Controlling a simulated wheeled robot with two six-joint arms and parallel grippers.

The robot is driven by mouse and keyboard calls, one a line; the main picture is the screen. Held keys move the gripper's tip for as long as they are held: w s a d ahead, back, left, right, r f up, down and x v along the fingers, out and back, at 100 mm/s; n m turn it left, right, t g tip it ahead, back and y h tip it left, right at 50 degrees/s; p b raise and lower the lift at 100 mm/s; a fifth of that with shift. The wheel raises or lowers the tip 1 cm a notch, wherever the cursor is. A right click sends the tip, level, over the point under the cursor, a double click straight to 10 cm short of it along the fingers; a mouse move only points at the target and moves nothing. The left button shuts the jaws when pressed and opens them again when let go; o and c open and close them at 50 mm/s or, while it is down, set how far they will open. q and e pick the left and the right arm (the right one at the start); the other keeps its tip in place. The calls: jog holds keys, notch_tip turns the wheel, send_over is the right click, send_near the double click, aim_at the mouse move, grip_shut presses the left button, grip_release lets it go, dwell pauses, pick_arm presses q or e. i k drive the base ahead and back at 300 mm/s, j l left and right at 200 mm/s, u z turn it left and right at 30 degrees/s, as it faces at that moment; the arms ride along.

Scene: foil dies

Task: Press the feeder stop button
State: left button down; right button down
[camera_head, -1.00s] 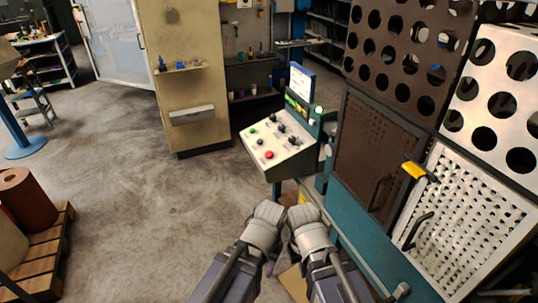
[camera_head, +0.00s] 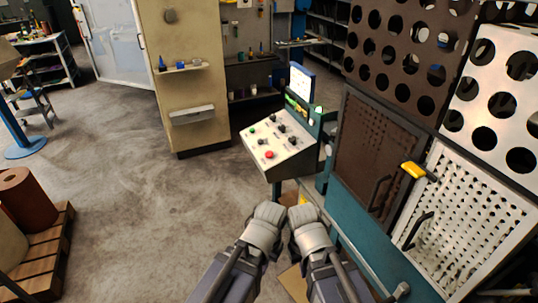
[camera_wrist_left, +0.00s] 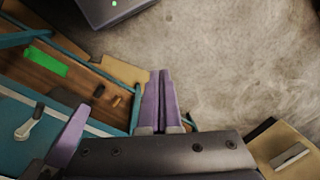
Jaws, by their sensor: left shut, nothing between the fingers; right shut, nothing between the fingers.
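A sloped control panel (camera_head: 284,140) on a teal machine shows a red round button (camera_head: 269,155) near its lower edge, a green button (camera_head: 252,131) and several dark knobs. The labels are too small to read, so I cannot tell which control is the feeder stop. My left gripper (camera_head: 268,211) and right gripper (camera_head: 302,214) are side by side below the panel, apart from it. Their fingertips are mostly hidden in the head view. In the left wrist view, the left gripper's purple fingers (camera_wrist_left: 161,98) are together with nothing between them.
A small screen (camera_head: 301,83) stands behind the panel. A dark perforated door (camera_head: 375,150) and a white perforated panel (camera_head: 465,215) with a yellow handle (camera_head: 413,170) are at the right. A beige cabinet (camera_head: 182,90) stands behind. The floor (camera_head: 150,190) at left is clear up to a pallet (camera_head: 45,250).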

aim_at(269, 154)
jog(key=i+j+z, duration=0.4)
jog(key=i+j, duration=0.15)
jog(key=i+j+z, duration=0.2)
jog(key=j, duration=0.3)
jog(key=i+j+z, duration=0.2)
jog(key=i+j, duration=0.1)
jog(key=j, duration=0.1)
